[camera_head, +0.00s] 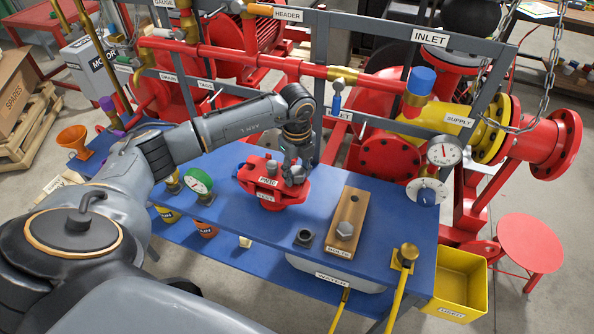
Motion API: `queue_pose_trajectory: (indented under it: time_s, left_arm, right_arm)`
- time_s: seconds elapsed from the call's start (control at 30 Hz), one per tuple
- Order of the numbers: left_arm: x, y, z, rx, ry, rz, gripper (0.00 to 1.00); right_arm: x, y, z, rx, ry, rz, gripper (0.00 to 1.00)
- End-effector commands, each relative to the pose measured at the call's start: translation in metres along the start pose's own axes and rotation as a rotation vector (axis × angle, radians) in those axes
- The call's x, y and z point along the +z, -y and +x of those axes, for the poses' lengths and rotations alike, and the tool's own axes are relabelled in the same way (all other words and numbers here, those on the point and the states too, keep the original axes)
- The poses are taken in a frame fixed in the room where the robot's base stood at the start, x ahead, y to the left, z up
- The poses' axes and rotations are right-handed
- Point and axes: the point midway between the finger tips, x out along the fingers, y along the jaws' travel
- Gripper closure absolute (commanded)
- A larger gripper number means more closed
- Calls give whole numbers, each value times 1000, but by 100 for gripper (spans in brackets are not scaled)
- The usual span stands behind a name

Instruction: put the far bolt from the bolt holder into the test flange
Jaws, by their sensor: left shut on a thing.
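The test flange (271,201) is a red round fitting on the blue bench. My left gripper (294,176) points down at the right side of its top. It is shut on the far bolt, which is mostly hidden between the fingers; I cannot tell whether the bolt's shank is in a hole of the flange. The bolt holder (340,248) is a wooden block to the right of the flange. A grey hex-headed bolt (345,230) stands in its near end. Its far end shows a dark, empty hole. My right gripper is not in view.
A dark square fitting (304,237) stands between flange and holder. A grey frame with red pipes (280,62) rises behind the bench. A yellow bin (459,276) is at the right.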

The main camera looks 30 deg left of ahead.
Motion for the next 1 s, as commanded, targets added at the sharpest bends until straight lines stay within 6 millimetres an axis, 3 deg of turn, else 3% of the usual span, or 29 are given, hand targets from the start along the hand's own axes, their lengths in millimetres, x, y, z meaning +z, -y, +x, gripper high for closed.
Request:
queue_pose_trajectory:
  time_s: [0.27,0.3,0.4,0.77,1.0]
  left_arm:
    - [0,0,2,0,0,0,92]
    - [0,0,2,0,0,0,53]
    - [0,0,2,0,0,0,33]
    - [0,0,-1,-1,0,0,33]
    - [1,1,-37,-5,2,-1,33]
  right_arm:
    - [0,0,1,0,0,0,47]
    - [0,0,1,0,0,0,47]
    - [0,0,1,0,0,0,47]
    - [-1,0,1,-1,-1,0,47]
    - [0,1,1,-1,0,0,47]
